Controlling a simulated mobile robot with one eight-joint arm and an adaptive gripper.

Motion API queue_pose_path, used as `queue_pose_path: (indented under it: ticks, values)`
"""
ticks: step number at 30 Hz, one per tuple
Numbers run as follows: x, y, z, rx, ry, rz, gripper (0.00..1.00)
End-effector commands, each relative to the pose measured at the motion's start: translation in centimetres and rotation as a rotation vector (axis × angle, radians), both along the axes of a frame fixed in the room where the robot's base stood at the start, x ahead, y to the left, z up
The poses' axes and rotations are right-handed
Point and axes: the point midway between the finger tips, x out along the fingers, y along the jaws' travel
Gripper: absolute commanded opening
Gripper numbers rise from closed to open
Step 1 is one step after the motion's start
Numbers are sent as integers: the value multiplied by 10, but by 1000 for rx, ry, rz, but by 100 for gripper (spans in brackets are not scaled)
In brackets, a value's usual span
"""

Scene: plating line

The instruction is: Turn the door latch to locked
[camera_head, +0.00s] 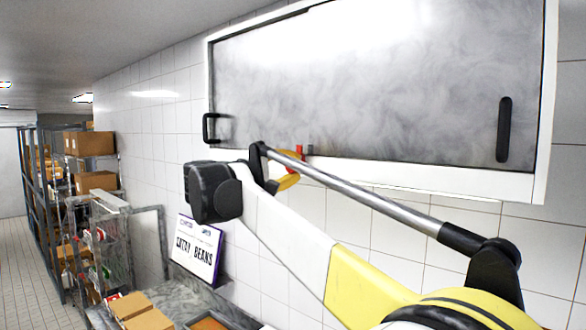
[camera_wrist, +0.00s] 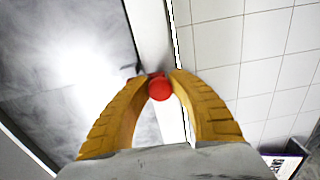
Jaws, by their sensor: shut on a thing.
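The door latch shows as a small red piece (camera_head: 300,149) at the bottom edge of the grey metal cabinet door (camera_head: 370,90) in the head view, partly hidden by my arm. In the wrist view its round red end (camera_wrist: 161,88) sits between the tips of my gripper (camera_wrist: 161,78). The yellow fingers are closed in on it from both sides. In the head view my gripper (camera_head: 288,181) is mostly hidden behind my arm, just below the latch. I cannot make out which way the latch is turned.
The cabinet has a white frame (camera_head: 545,150) and black handles at left (camera_head: 209,128) and right (camera_head: 504,130). Below stand a sign (camera_head: 196,248) reading "BEANS" and a counter with cardboard boxes (camera_head: 148,318). Shelving with boxes (camera_head: 95,143) lines the left, beside open floor.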

Motion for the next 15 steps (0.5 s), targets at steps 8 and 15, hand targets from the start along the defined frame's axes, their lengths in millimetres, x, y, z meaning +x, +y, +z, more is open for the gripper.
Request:
queue_pose_path:
  ticks: [8, 15]
  values:
    - [0, 0, -1, 1, 2, -1, 49]
    - [-4, 3, 0, 1, 1, 1, 49]
